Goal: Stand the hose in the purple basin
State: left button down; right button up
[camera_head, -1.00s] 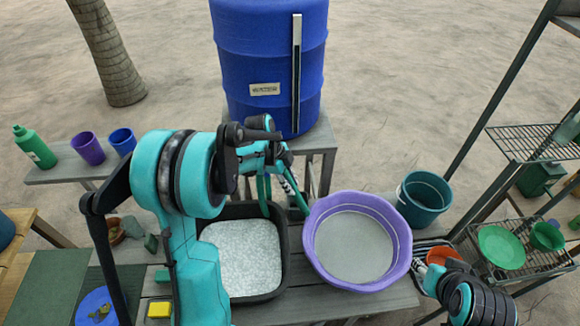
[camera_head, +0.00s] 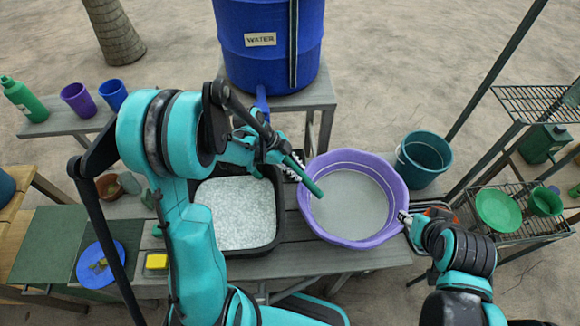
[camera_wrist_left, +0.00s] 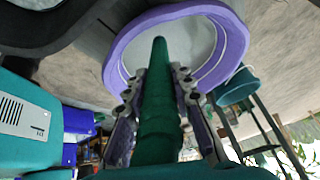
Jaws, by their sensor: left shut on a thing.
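The green hose (camera_head: 306,180) is held by my left gripper (camera_head: 291,169) and tilts down to the right. Its free end appears over the left part of the purple basin (camera_head: 372,242); I cannot tell whether it touches the basin. In the left wrist view the hose (camera_wrist_left: 158,115) lies between the two fingers of my left gripper (camera_wrist_left: 158,88), its end pointing at the basin (camera_wrist_left: 117,62). The basin holds a grey, flat-looking fill. My right gripper (camera_head: 405,217) is at the basin's right rim; whether it grips the rim is unclear.
A black tray of pale granules (camera_head: 238,213) stands left of the basin on the bench. A teal bucket (camera_head: 424,160) is behind the basin to the right. A blue water barrel (camera_head: 268,45) stands at the back. A yellow sponge (camera_head: 156,262) lies at the front left.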

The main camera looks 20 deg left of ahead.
aim_at(314, 188)
pick_arm(q)
jog(key=b+x, duration=0.9)
jog(key=x, duration=0.3)
jog(key=shift+d+f, duration=0.15)
jog(key=shift+f, duration=0.2)
jog(key=shift+c, duration=2.1)
grip_release()
jog(key=shift+d+r+p+v, duration=0.15)
jog(key=shift+p+v, duration=1)
jog(key=shift+v, duration=0.65)
jog(key=shift+d+r+p+v, duration=0.15)
jog(key=shift+p+v, duration=0.95)
jog(key=shift+v, duration=0.7)
jog(key=shift+d+p+v, duration=0.15)
jog(key=shift+p+v, duration=1)
jog(key=shift+v, duration=0.65)
jog(key=shift+w+f, duration=0.1)
jog(key=shift+w, duration=0.05)
